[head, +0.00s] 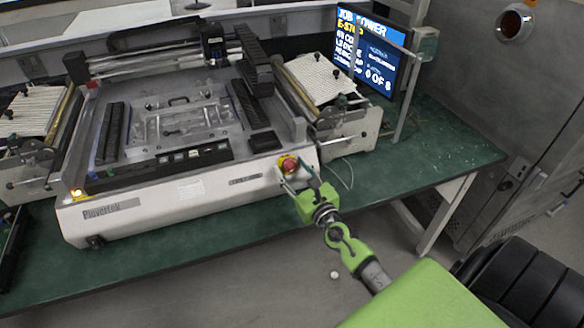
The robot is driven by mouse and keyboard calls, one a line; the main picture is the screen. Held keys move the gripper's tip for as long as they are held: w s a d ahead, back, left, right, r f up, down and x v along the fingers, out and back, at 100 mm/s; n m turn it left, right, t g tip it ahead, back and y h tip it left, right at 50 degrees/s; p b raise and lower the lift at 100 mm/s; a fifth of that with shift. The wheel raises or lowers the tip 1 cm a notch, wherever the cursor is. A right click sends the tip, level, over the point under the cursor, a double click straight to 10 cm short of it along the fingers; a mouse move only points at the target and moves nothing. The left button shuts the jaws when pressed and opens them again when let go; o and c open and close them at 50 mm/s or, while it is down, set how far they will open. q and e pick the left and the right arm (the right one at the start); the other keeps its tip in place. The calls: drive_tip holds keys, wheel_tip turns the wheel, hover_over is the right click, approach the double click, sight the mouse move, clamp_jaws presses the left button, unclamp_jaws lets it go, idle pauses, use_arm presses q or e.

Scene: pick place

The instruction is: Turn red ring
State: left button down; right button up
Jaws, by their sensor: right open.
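The red ring (290,164) is a small red knob with a yellow surround on the front right corner of the white machine (190,196). My right gripper (298,180) reaches up from the lower right, with its green body just below the knob. Its two fingers are spread apart, one on each side near the knob. I cannot tell whether the fingertips touch it. My left gripper is out of view.
The machine stands on a green table (440,150). A monitor (370,52) stands behind on the right. Feeder units flank the machine, one on the right (350,128).

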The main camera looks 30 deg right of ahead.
drive_tip(key=shift+w, duration=0.15)
drive_tip(key=c, duration=1.1)
drive_tip(key=m+h+p, duration=0.1)
drive_tip(key=m, duration=0.1)
drive_tip(key=shift+a+r+m+h, duration=0.1)
drive_tip(key=shift+a+m+h, duration=0.05)
drive_tip(key=shift+m+h, duration=0.2)
drive_tip(key=shift+a+m+g+h+p, duration=0.1)
drive_tip(key=shift+m+g+h+p, duration=0.3)
drive_tip(key=shift+m+h+p, duration=0.55)
drive_tip(key=shift+w+a+m+g+h, duration=0.1)
drive_tip(key=shift+m+g+h, duration=0.65)
drive_tip(key=shift+m, duration=0.9)
drive_tip(key=shift+a+m+g+h, duration=0.1)
drive_tip(key=shift+m+g+h, duration=0.6)
drive_tip(key=shift+m, duration=0.95)
drive_tip(key=shift+h, duration=0.25)
